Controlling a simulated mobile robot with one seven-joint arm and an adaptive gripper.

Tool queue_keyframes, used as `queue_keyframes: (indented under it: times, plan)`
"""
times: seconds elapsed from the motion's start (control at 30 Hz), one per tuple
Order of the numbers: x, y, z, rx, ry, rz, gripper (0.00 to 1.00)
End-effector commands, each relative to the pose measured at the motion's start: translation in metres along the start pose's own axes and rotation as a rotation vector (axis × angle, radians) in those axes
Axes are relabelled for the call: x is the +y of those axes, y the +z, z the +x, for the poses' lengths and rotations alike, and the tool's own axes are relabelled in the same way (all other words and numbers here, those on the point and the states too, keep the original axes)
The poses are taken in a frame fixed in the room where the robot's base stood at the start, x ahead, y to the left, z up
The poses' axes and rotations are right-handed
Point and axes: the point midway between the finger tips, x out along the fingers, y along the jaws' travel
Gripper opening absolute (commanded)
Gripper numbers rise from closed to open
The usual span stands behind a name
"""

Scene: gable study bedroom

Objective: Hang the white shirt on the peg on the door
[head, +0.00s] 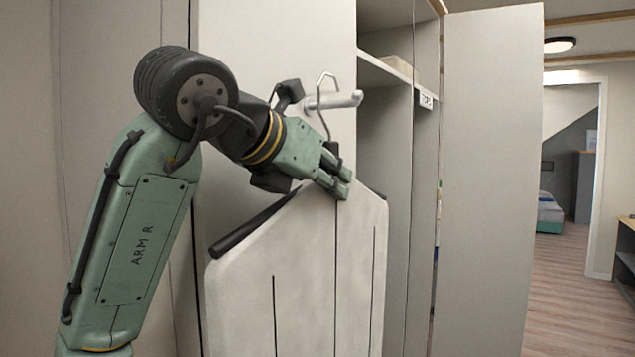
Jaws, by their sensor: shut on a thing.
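The white shirt (303,262) hangs on a hanger with dark shoulder bars (255,222), upright in front of the pale door panel (275,45). My gripper (341,183) is shut on the hanger at the collar, just below the peg. The hanger's thin wire hook (319,88) rises above my fingers and arches over the light grey peg (345,101), with a gap between the top of the bend and the peg. I cannot tell whether the wire touches the peg. My fingers hide the hook's base and part of the collar.
Beyond are free wooden floor (565,285), a doorway and a bed (549,208).

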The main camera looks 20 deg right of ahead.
Motion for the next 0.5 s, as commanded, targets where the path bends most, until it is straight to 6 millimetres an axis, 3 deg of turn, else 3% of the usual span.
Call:
queue_keyframes:
  times: [0.5]
  plan:
    - [-0.001,0.016,0.037,-0.002,-0.002,0.001,0.00]
